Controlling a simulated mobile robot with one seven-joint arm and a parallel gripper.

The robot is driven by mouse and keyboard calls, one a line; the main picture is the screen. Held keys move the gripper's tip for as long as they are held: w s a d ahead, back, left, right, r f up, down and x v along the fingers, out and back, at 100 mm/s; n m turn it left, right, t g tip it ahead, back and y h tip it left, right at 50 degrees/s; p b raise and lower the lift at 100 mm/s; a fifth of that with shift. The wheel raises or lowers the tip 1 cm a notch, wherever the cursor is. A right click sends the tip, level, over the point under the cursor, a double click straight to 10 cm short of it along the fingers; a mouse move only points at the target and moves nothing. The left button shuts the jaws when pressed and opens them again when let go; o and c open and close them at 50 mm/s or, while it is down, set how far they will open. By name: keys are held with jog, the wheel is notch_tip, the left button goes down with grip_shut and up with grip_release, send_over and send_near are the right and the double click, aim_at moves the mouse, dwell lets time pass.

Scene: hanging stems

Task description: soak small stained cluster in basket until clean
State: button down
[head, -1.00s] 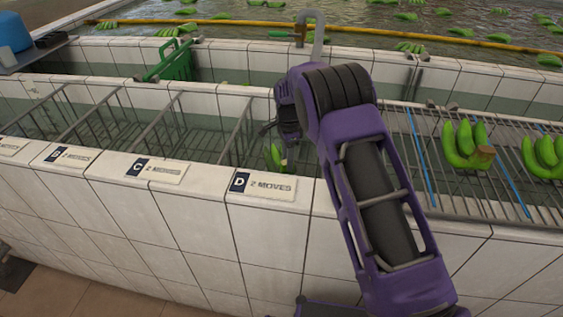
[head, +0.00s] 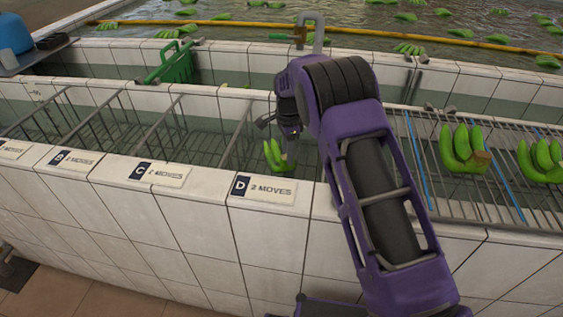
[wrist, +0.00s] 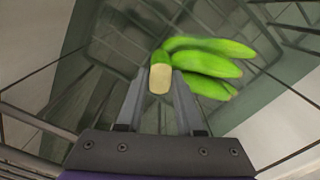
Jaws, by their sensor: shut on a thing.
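A small green banana cluster (head: 274,156) hangs from my gripper (head: 287,141) beside the D sign, over the trough with the wire baskets. In the wrist view my gripper (wrist: 160,88) is shut on the pale cut stem end of the cluster (wrist: 208,66). A wire basket (wrist: 125,35) shows below and beyond the cluster. I cannot make out stains on the skin. In the head view my arm hides part of the trough to the right of the cluster.
Signs C (head: 158,173) and D (head: 264,189) read "2 moves" on the tiled front wall. Metal dividers (head: 160,125) split the trough. Two banana clusters (head: 465,150) lie on the rack at right. A green crate (head: 170,62) stands behind. A water pool (head: 380,17) lies beyond.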

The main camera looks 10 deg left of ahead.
jog(key=shift+w+r+p, duration=0.1)
jog(key=shift+r+p, duration=0.4)
jog(key=shift+r, duration=1.85)
notch_tip(320, 180, up, 19)
